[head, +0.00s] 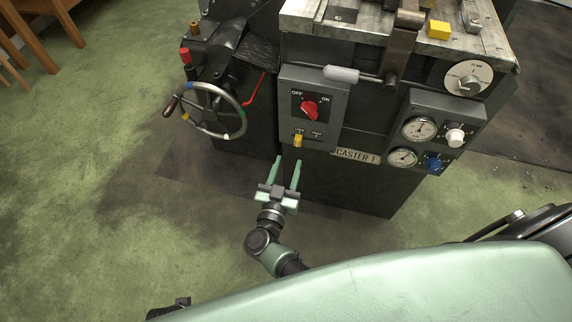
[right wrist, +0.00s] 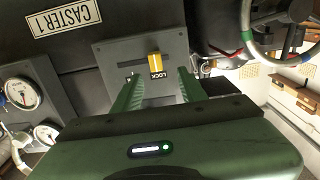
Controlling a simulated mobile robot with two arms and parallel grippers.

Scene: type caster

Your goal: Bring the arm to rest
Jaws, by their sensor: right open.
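My right gripper (head: 287,172) is open and empty in front of the type caster (head: 350,193), below its switch panel. Its two pale green fingers point toward the machine, apart from each other. In the right wrist view the fingers (right wrist: 158,88) stand to either side of a small yellow switch (right wrist: 155,66). I cannot tell from that view how far they are from it. In the head view the yellow switch (head: 298,141) sits on the grey panel (head: 331,118) above the fingertips, clear of them. My left gripper is not in view.
A handwheel (head: 243,117) juts out at the machine's left. A red OFF/ON knob (head: 309,108), gauges (head: 419,129) and a blue knob (head: 434,162) are on its front. Wooden furniture (head: 38,37) stands at the upper left. The green floor (head: 90,190) at left is clear.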

